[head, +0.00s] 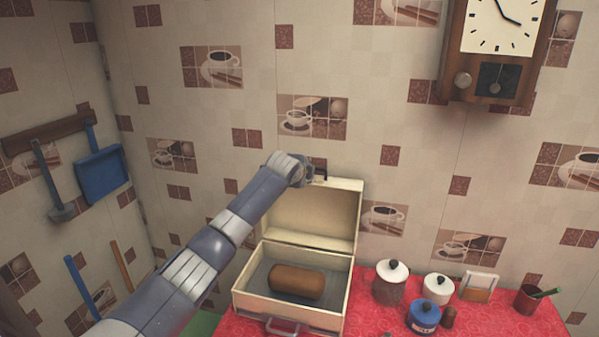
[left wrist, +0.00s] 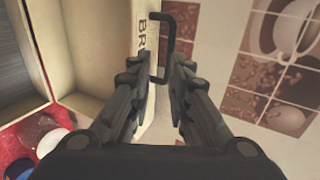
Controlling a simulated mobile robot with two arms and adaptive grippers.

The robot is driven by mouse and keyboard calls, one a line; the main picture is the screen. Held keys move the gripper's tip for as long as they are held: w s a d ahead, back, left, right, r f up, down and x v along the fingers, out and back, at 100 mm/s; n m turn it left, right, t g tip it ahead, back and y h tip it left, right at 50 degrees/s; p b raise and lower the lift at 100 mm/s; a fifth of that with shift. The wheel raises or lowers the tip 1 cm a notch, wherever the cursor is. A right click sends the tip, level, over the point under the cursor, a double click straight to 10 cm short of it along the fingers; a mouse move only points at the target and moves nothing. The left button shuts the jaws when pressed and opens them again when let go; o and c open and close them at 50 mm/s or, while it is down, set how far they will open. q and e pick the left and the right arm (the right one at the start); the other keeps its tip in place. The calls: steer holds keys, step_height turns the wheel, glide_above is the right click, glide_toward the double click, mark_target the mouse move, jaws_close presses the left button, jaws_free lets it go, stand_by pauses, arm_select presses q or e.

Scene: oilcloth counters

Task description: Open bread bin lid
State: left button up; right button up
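The cream bread bin (head: 289,307) stands on the counter with its lid (head: 313,218) raised upright at the back. A brown loaf (head: 297,281) lies inside. The lid's dark handle (head: 321,177) is at its top edge. My left gripper (head: 310,173) is at the top of the lid, beside the handle. In the left wrist view the fingers (left wrist: 160,72) are apart, with the black handle (left wrist: 161,17) reaching into the gap between them. The lid (left wrist: 122,45) with part of its lettering shows to the left. My right gripper is not in view.
Right of the bin on the red oilcloth (head: 376,325) stand white-lidded pots (head: 390,285), a blue pot (head: 423,316) and a red cup (head: 527,299). The tiled wall is close behind the lid. A clock (head: 499,45) hangs at upper right. A blue dustpan (head: 101,175) hangs at left.

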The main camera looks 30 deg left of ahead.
arm_select(q)
steer(key=v, duration=0.6)
steer(key=shift+s+r, duration=0.15)
steer(key=shift+s, duration=0.2)
steer(key=shift+d, duration=0.1)
